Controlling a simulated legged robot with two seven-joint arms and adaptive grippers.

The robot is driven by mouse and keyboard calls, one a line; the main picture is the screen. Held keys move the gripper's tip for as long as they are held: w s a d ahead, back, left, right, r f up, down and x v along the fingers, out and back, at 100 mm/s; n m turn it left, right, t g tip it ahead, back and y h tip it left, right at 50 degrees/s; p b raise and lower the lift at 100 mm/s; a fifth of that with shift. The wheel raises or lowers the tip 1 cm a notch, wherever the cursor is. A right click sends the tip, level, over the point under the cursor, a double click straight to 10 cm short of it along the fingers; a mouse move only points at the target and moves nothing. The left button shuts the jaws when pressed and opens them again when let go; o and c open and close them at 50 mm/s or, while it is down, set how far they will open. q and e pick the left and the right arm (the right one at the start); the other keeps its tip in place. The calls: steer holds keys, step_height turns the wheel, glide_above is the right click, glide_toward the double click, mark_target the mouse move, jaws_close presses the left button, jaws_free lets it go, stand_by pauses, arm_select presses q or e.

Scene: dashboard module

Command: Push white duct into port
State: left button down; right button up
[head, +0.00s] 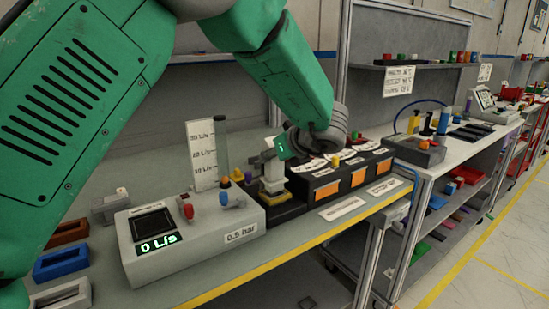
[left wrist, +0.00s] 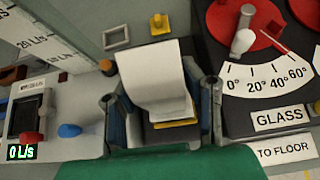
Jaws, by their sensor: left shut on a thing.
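The white duct (left wrist: 155,75) is a pale, slightly curved piece in the middle of the left wrist view. My left gripper (left wrist: 160,110) has one dark finger on each side of it and is shut on it. A black and yellow part shows just below the duct. In the head view my left gripper (head: 272,168) is above the black and yellow base, beside the grey flow box. My right gripper is not in view.
The grey box (head: 190,235) with a display reading 0 L/s stands to the left. A clear tube with a scale card (head: 202,155) stands behind it. Black dial modules (head: 345,180) sit close on the right. Coloured blocks (head: 62,262) lie at the far left.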

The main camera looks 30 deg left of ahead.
mark_target(278, 165)
arm_select(q)
steer(key=shift+b, duration=0.55)
stand_by(1.2)
steer(key=shift+f+b, duration=1.65)
steer(key=c, duration=1)
jaws_free()
steer(key=shift+d+r, duration=0.1)
steer(key=shift+d, duration=0.05)
steer(key=v, duration=1.1)
steer(key=shift+s+d+r, duration=0.1)
steer(key=shift+d+r, duration=0.1)
steer(key=shift+d, duration=0.15)
steer(key=shift+f, duration=0.15)
